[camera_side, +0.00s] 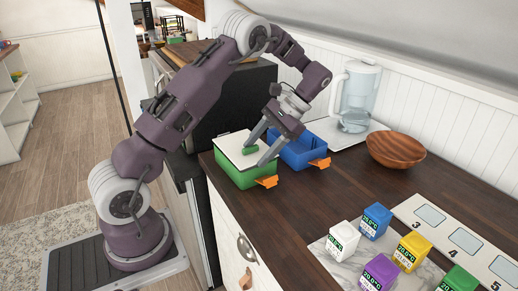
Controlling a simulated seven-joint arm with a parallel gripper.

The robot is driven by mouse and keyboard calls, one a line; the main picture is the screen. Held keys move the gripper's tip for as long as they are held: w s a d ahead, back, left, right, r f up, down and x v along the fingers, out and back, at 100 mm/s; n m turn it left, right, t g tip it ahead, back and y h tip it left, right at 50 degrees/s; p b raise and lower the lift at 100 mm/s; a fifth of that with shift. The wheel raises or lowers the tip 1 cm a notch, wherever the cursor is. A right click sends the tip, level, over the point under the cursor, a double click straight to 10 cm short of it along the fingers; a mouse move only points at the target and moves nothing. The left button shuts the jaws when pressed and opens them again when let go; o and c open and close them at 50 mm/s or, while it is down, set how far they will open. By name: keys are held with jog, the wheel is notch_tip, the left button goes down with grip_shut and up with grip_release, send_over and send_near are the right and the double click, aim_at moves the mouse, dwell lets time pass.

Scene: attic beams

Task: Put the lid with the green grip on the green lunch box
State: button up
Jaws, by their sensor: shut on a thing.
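The green lunch box (248,178) stands on the dark wooden counter near its left edge, with an orange latch (267,181) at its front. The white lid (232,144) with the green grip (250,151) lies level over the box's opening and covers it. I cannot tell whether it is fully seated or a little above the rim. My gripper (256,152) reaches down from the upper right, shut on the green grip with one finger on each side.
An open blue lunch box (296,153) stands close to the right of the green one. Behind are a water pitcher (356,98) on a white tray and a wooden bowl (396,149). Several colored cubes (376,221) and a numbered strip (455,238) lie front right. The mid-counter is clear.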

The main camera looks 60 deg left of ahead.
jog(key=shift+s+f, duration=0.1)
jog(key=shift+f, duration=0.05)
jog(key=o, duration=1.7)
jog(key=shift+f, duration=0.1)
jog(key=shift+w+r, duration=0.25)
jog(key=shift+r, duration=0.05)
jog(key=v, duration=0.7)
jog(key=shift+s+d+r, duration=0.1)
jog(key=shift+s, duration=0.1)
jog(key=s+d+r+m+t+h, duration=0.1)
jog(key=s+d+r+t, duration=0.7)
jog(key=s+d+r, duration=0.3)
jog(key=s+d+f+t, duration=0.1)
jog(key=s, duration=0.3)
jog(key=s+d+f+t, duration=0.1)
jog(key=s+d+t, duration=0.1)
jog(key=s, duration=0.2)
jog(key=s+d+f+t+h, duration=0.1)
jog(key=s+t, duration=0.1)
jog(key=s, duration=0.2)
jog(key=shift+d, duration=0.4)
